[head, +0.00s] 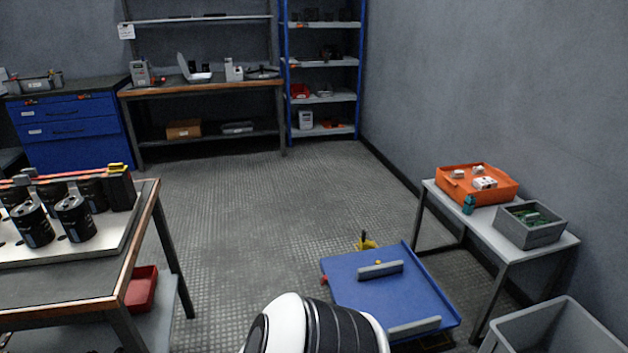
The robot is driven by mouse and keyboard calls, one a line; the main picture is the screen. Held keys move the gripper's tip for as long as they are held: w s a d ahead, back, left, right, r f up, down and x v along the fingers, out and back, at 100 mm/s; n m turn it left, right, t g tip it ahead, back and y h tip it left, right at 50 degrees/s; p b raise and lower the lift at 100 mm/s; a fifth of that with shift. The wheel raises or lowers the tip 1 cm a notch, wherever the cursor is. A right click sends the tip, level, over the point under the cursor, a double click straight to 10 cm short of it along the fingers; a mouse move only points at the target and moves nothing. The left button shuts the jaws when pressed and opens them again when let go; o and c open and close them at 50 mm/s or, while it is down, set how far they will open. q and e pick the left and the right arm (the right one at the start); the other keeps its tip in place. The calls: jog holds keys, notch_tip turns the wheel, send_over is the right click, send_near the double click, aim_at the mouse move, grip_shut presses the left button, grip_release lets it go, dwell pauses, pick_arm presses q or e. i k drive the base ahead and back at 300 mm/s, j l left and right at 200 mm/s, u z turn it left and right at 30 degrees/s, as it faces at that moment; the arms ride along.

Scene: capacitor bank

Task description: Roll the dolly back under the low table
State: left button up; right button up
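The dolly (355,290) is a flat blue platform with two grey bars on its deck, low on the floor at bottom centre-right. A yellow part with a black lever shows at its far edge, and a red knob at its left corner. The low table (492,222) has a light grey top and dark legs and stands against the right wall. The dolly is beside this table's left side, out on the open floor, not under it. A white and black part of my arm covers the dolly's near left area. Neither of my grippers shows.
An orange tray (450,190) and a grey bin (522,232) stand on the low table. Another grey bin (566,330) is on the right, near the table's front leg. A workbench (60,290) with black capacitors fills the left. The middle floor (260,210) is clear.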

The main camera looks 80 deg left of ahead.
aim_at(408, 305)
jog(key=u, duration=2.6)
jog(key=i+l, duration=0.15)
jog(key=i, duration=0.5)
